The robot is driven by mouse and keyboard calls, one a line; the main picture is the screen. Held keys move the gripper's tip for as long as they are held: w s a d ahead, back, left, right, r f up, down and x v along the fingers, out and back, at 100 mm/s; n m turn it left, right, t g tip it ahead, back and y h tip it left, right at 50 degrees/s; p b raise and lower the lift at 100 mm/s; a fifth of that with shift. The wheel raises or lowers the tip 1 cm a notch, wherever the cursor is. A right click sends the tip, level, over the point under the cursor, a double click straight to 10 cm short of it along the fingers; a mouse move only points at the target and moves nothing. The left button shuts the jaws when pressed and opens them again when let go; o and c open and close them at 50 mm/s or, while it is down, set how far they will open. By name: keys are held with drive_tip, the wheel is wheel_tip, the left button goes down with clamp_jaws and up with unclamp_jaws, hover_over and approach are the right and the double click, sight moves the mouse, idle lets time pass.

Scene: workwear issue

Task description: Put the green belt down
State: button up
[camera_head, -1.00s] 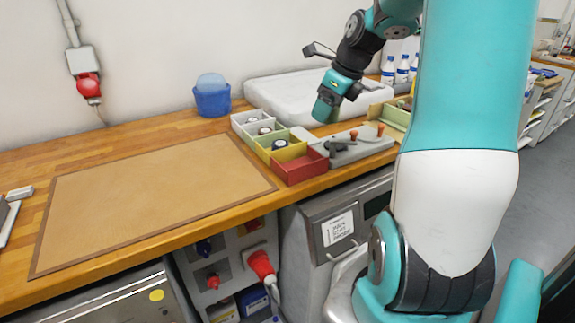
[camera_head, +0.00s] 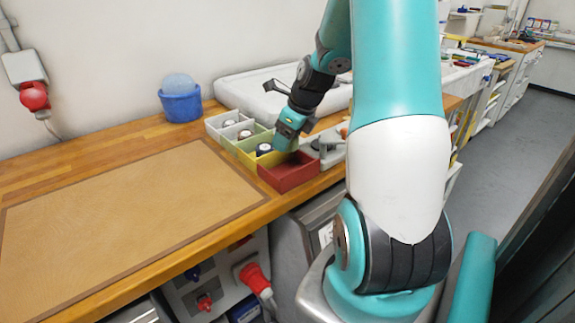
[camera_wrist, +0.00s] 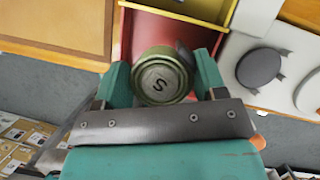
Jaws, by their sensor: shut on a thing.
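The green belt (camera_wrist: 161,77) is a rolled coil with an "S" on its end face, seen in the wrist view. My gripper (camera_wrist: 161,70) is shut on it, one finger on each side. In the head view my gripper (camera_head: 285,146) points down over the row of bins, by the yellow and red ones; the belt is hidden there. The red bin (camera_head: 290,176) looks empty. In the wrist view the red bin (camera_wrist: 126,40) lies beyond the belt. The height of the belt above it is unclear.
The yellow bin (camera_head: 246,158), with a dark coil in it, adjoins the red one, with paler bins behind. A grey fixture (camera_head: 328,158) stands close on the right. A blue tub (camera_head: 181,105) is behind. The brown mat (camera_head: 130,225) is clear.

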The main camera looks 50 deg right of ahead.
sight(284, 172)
wheel_tip(284, 172, down, 8)
drive_tip(key=shift+f, duration=0.15)
drive_tip(key=shift+f, duration=0.1)
drive_tip(key=o, duration=1.1)
drive_tip(key=shift+c, duration=0.2)
